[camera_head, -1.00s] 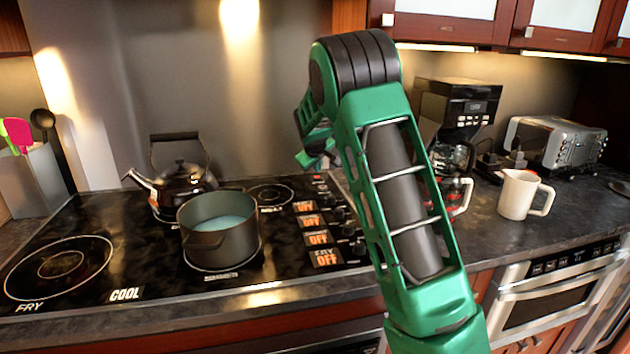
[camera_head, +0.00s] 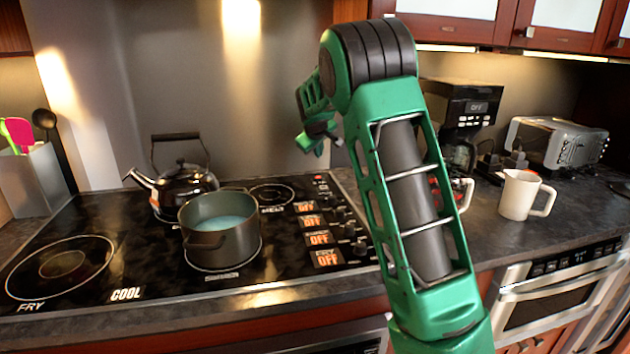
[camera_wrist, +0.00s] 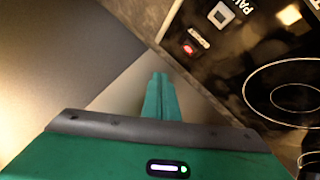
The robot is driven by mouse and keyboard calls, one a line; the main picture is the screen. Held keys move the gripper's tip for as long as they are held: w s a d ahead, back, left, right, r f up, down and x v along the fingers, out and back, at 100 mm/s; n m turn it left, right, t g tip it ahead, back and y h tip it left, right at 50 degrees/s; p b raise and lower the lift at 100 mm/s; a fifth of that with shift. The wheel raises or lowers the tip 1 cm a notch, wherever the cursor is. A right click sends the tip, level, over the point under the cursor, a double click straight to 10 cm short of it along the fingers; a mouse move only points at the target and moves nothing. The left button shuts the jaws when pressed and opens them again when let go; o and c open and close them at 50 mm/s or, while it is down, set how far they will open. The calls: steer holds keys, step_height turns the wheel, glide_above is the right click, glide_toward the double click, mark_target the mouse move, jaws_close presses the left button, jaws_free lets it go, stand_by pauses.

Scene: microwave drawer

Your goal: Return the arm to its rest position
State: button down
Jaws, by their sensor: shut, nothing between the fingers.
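My green arm stands raised in the head view, in front of the counter, with its elbow high and its forearm bent away. My gripper (camera_head: 306,144) shows small at the left of the elbow, above the right back part of the stove. In the wrist view my gripper's two green fingers (camera_wrist: 160,78) lie together, shut and empty. They point over the stove's edge and touch nothing that I can see.
The black stove (camera_head: 130,240) bears a kettle (camera_head: 185,185) and a dark pot (camera_head: 222,240). A coffee maker (camera_head: 462,105), a white mug (camera_head: 522,193) and a toaster oven (camera_head: 556,143) stand right of the arm. Cabinets (camera_head: 560,22) hang above the counter.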

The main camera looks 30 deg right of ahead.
steer(key=s+a+f+m+g+y, duration=0.1)
steer(key=s+m+g, duration=0.1)
steer(key=s, duration=1.2)
steer(key=s+a+f+m+g+y, duration=0.1)
steer(key=s+a+m+g, duration=0.1)
steer(key=s, duration=1.2)
steer(key=s+a+f+m+g+y, duration=0.1)
steer(key=s+a+m, duration=0.1)
steer(key=s, duration=1.3)
steer(key=shift+m+g+y, duration=0.4)
steer(key=s+a+f+m+g, duration=0.1)
steer(key=s+a+f, duration=0.1)
steer(key=s, duration=0.5)
steer(key=s+a+f+y, duration=0.1)
steer(key=s+a, duration=0.3)
steer(key=s, duration=0.4)
steer(key=shift+s+a+f+m+g+y, duration=0.2)
steer(key=shift+f+m+g+y, duration=0.1)
steer(key=shift+f+m+g, duration=0.15)
